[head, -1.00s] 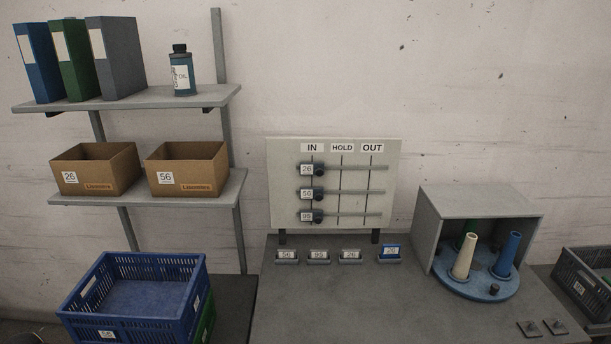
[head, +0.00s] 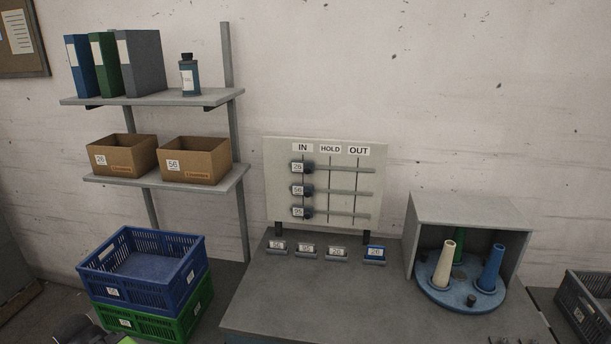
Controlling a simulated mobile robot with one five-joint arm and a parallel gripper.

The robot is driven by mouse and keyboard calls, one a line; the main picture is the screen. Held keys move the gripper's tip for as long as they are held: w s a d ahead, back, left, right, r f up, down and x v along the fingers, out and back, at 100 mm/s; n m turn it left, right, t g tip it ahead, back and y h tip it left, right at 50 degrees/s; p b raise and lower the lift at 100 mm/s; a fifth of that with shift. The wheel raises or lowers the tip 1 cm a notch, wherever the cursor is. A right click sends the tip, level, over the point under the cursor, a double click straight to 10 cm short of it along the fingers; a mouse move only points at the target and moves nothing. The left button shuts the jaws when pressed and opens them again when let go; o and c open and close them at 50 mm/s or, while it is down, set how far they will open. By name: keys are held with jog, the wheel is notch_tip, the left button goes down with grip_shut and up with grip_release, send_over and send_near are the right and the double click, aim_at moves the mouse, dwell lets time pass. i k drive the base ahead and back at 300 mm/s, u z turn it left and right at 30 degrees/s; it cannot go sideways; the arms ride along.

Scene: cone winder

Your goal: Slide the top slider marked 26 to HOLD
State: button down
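The board (head: 350,205) stands upright at the back of the workbench, with columns headed IN, HOLD and OUT and three horizontal rails. The top slider marked 26 (head: 299,168) is at the left end of its rail, under IN. The HOLD line (head: 330,176) crosses the rails to its right, and the top rail is bare there. The slider marked 56 (head: 298,190) and the lowest slider, which looks marked 95 (head: 298,212), are also under IN.
Several small label blocks (head: 337,252) sit before the board. A grey housing (head: 470,207) with a blue turntable and cones stands right. Left are shelves (head: 160,98) with binders and cartons, and stacked blue (head: 150,290) and green crates. The bench front (head: 300,300) is clear.

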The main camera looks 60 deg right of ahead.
aim_at(306, 167)
jog(key=z, duration=0.2)
jog(key=i, duration=0.9)
jog(key=u, duration=0.1)
